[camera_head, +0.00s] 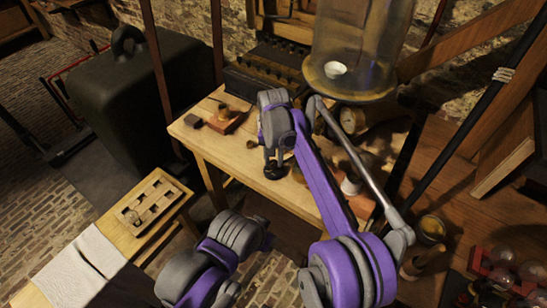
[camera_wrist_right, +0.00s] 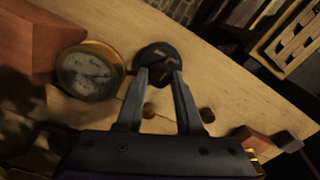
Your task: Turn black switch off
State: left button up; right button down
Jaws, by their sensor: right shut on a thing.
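The black switch (camera_wrist_right: 152,50) is a round dark base with a small knob on the wooden table. It also shows in the head view (camera_head: 275,174), near the table's front edge and partly covered by my gripper. My right gripper (camera_wrist_right: 160,76) points down at it, with its fingertips closed on the knob. In the head view the right gripper (camera_head: 274,162) is directly over the switch. The knob's on or off position is hard to read. My left arm shows at the bottom, but its gripper is not visible.
A brass-rimmed dial (camera_wrist_right: 90,70) lies beside the switch. A reddish block with brass (camera_head: 227,121) and a dark block (camera_head: 192,121) sit at the table's left. A glass jar (camera_head: 360,45) stands behind. A slotted wooden tray (camera_head: 165,190) is on the left bench.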

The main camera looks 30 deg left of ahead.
aim_at(274, 162)
jog(key=n, duration=0.5)
jog(key=shift+n+p, duration=0.3)
jog(key=shift+p, duration=0.1)
jog(key=n, duration=0.4)
jog(key=shift+n, duration=0.6)
jog(key=c, duration=0.5)
grip_release()
jog(key=shift+c, duration=0.2)
jog(key=shift+r, duration=0.1)
notch_tip(274, 162, up, 11)
jog(key=p, duration=0.1)
